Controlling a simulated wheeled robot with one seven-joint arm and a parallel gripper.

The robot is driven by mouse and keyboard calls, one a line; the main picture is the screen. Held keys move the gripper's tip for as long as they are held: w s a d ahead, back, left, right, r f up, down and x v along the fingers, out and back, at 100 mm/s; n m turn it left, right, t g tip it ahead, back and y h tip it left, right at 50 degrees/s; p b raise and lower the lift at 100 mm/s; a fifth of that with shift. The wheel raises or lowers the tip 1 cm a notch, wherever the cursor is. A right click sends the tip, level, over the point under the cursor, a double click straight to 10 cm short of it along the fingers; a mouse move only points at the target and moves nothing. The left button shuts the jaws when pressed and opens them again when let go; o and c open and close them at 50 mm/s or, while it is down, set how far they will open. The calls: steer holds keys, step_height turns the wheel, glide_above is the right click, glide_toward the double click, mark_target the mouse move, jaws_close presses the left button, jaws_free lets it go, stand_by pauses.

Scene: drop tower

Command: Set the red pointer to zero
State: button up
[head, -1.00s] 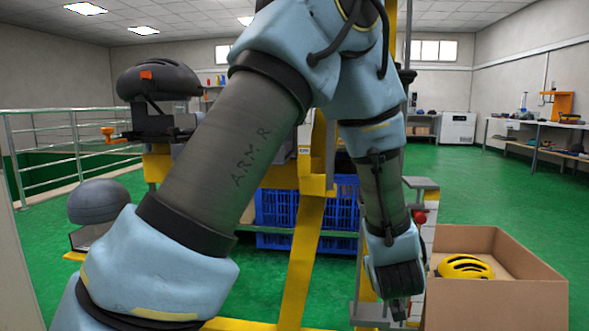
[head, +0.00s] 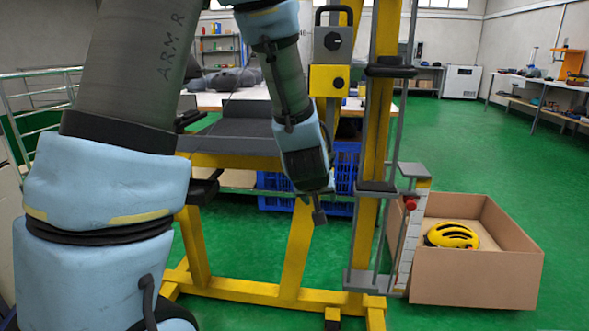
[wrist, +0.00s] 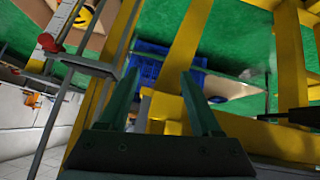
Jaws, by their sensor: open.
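The red pointer (head: 411,204) is a small red knob on the upper part of a white upright scale (head: 404,250), at the right side of the yellow drop tower (head: 366,230). The wrist view shows the pointer (wrist: 47,42) at upper left beside the scale (wrist: 62,15). The scale's marks are too small to read. My gripper (head: 318,214) hangs left of the pointer, in front of the tower frame and apart from the pointer. In the wrist view its two fingers (wrist: 160,72) are spread, with nothing between them.
Grey upright rods and the yellow post stand between my gripper and the scale. An open cardboard box (head: 470,278) with a yellow helmet (head: 452,235) sits right of the scale. Blue crates (head: 345,165) are behind the tower. Green floor is clear at right.

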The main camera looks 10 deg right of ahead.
steer(key=a+r+g+p, duration=0.1)
steer(key=a+r+p, duration=0.3)
steer(key=a, duration=0.2)
steer(key=shift+r+y, duration=0.35)
steer(key=shift+y, duration=0.05)
steer(key=shift+a, duration=0.1)
